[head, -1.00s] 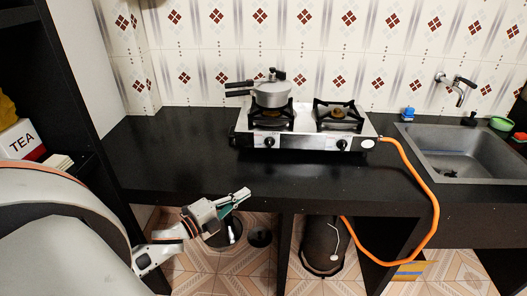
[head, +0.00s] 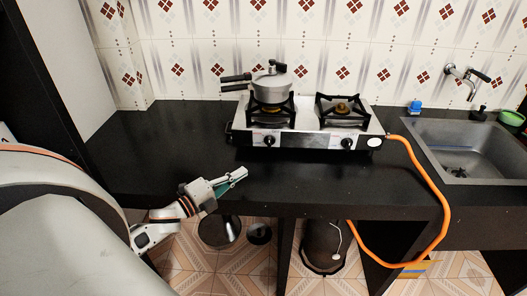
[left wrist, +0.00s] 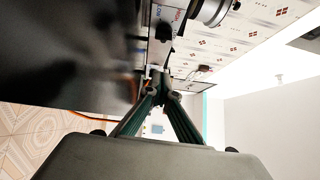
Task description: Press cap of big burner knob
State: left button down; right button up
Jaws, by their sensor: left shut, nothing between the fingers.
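The two-burner stove (head: 307,140) stands on the black counter, with one dark knob below each burner. The left knob (head: 268,141) is below the burner under the pressure cooker (head: 271,86); the right knob (head: 347,143) is below the bare burner. I cannot tell which is the big burner's. My left gripper (head: 243,173) is shut and empty, in front of and below the left knob, apart from the stove. In the left wrist view its fingertips (left wrist: 158,72) meet, with a dark knob (left wrist: 163,31) beyond them. My right gripper is not in view.
An orange hose (head: 440,205) runs from the stove's right end down past the counter edge. A sink (head: 465,150) is at the right. The counter (head: 165,150) left of the stove is clear. A gas cylinder (head: 322,245) stands below.

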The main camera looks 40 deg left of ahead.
pick_arm(q)
jog(key=shift+w, duration=0.1)
send_near(269, 145)
jog(key=w+d, duration=0.1)
jog(key=d, duration=0.1)
jog(key=w+d, duration=0.2)
jog(key=shift+w+d+f+p, duration=0.15)
jog(key=shift+d+p, duration=0.15)
jog(key=shift+p, duration=0.1)
jog(key=shift+w+a, duration=0.7)
jog(key=shift+w, duration=0.2)
jog(key=shift+w+a, duration=0.35)
jog(key=shift+w, duration=0.2)
